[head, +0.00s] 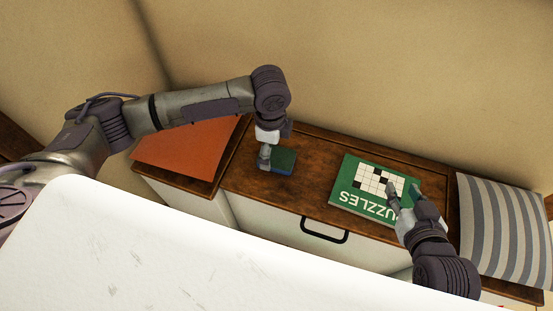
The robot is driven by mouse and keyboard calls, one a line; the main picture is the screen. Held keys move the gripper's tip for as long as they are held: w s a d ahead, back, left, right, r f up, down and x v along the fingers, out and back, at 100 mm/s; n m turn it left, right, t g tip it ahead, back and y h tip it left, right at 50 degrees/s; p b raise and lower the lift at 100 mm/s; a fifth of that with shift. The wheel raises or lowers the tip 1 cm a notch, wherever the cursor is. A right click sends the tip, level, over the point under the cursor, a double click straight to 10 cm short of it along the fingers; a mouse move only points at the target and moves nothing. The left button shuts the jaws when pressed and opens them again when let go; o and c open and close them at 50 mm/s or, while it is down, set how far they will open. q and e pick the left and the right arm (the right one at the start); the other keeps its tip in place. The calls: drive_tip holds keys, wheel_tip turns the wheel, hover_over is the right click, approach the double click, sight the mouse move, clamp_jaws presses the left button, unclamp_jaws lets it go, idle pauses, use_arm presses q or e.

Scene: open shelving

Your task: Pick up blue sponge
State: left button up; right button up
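The blue sponge (284,161) is a small dark block with a blue side, on the brown wooden top of the low cabinet. My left gripper (265,162) points down at the sponge's left end, very close to it or touching it. I see its fingers nearly edge-on, so I cannot tell whether they are open or closed on the sponge. My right gripper (403,189) is open and empty, with its fingers apart over the green puzzle book, well to the right of the sponge.
The green puzzle book (345,197) lies right of the sponge. An orange-red flat item (190,149) lies to the left, partly under my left arm. A striped cushion (505,230) is at the right end. The wooden top (318,165) is bare between sponge and book. A wall stands behind.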

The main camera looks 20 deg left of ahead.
use_arm(q)
wheel_tip(320, 180, down, 3)
drive_tip(key=shift+a+b, duration=0.1)
drive_tip(key=shift+b, duration=0.5)
drive_tip(key=shift+f, duration=0.1)
drive_tip(key=c, duration=0.8)
use_arm(e)
drive_tip(key=w+a+r+t+y, duration=0.1)
drive_tip(key=w+r+t, duration=0.2)
drive_tip(key=r, duration=0.3)
drive_tip(key=shift+a+t, duration=0.35)
drive_tip(key=shift+t, duration=0.25)
